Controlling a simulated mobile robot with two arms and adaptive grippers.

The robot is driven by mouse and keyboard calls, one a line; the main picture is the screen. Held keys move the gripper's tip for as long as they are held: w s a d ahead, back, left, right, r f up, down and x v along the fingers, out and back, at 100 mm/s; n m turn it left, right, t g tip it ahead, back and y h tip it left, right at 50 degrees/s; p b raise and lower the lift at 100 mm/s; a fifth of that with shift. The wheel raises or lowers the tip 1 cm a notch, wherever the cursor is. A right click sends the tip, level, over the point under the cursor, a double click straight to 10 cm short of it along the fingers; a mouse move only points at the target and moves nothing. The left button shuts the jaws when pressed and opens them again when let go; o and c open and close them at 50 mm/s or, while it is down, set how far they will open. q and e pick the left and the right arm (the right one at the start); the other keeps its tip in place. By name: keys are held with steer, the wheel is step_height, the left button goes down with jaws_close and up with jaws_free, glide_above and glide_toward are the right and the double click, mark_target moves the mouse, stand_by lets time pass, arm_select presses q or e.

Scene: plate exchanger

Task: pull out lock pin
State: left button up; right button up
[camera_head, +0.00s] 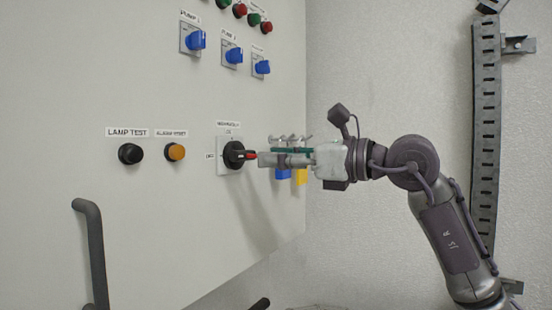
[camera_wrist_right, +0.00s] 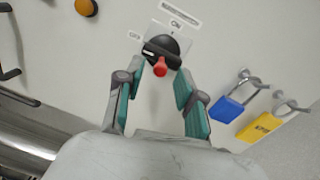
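The lock pin is the red knob (camera_wrist_right: 160,67) sticking out of a black rotary switch (camera_wrist_right: 170,46) on the panel, with ON and OFF labels beside it. In the head view the red pin (camera_head: 251,155) points right from the black switch (camera_head: 234,155). My right gripper (camera_head: 262,159) is at the pin. In the right wrist view its two teal-padded fingers (camera_wrist_right: 158,80) are apart, one on each side of the red pin, with gaps visible and no clear contact. The left gripper is not in view.
A blue padlock (camera_wrist_right: 229,108) and a yellow padlock (camera_wrist_right: 259,127) hang on hooks right of the switch. An orange button (camera_head: 175,152) and a black LAMP TEST button (camera_head: 130,153) are to its left. A dark handle (camera_head: 93,250) sticks out lower left.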

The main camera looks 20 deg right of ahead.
stand_by(0.3)
steer(key=v, duration=1.2)
